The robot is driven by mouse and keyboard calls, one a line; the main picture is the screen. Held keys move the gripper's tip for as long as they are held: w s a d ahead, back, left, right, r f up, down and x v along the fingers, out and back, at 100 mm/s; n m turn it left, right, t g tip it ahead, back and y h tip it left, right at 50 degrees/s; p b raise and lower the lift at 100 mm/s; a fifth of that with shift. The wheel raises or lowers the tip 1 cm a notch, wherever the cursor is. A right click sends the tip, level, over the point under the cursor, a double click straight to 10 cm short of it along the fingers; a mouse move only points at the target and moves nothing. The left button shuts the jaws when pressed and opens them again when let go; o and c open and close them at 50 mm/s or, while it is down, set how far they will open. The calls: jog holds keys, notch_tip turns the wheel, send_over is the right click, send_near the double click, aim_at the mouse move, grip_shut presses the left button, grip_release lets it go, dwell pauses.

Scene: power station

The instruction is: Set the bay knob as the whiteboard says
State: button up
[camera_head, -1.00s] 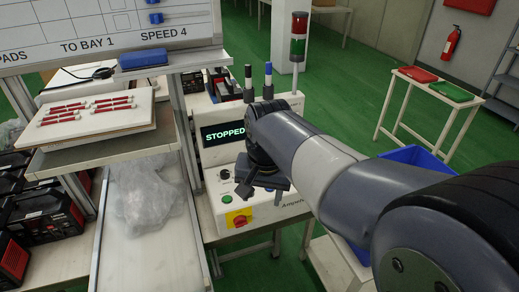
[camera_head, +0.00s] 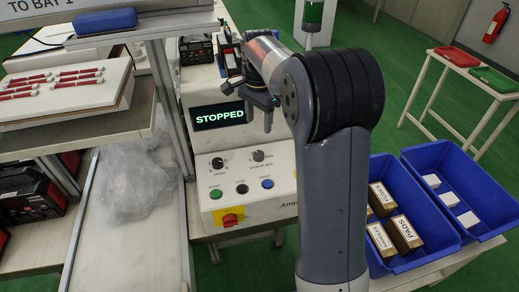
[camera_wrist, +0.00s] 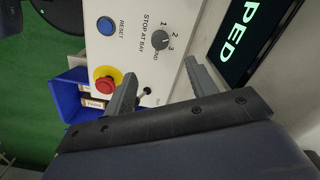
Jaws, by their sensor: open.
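The bay knob (camera_head: 258,156) is a grey dial on the sloped front of the white control box. My gripper (camera_head: 256,122) is open and empty, above and apart from the knob, in front of the screen. In the wrist view its two fingers (camera_wrist: 160,68) are spread, with the knob beyond them. The whiteboard (camera_head: 150,15) is mostly cut off at top left; TO BAY 1 partly shows.
The screen (camera_head: 219,115) reads STOPPED. A speed knob (camera_head: 217,163) sits left of the bay knob. Green (camera_head: 215,193), black (camera_head: 242,188) and blue (camera_head: 267,184) buttons lie below, above a red-and-yellow switch (camera_head: 231,217). Blue bins (camera_head: 440,225) stand at right.

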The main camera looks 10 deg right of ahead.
aim_at(259, 153)
notch_tip(259, 153, down, 12)
jog(key=shift+f+p, duration=0.25)
jog(key=shift+p, duration=0.1)
jog(key=shift+c, duration=0.5)
jog(key=c, duration=0.9)
jog(key=shift+n, duration=0.4)
jog(key=n, duration=1.1)
jog(key=o, duration=1)
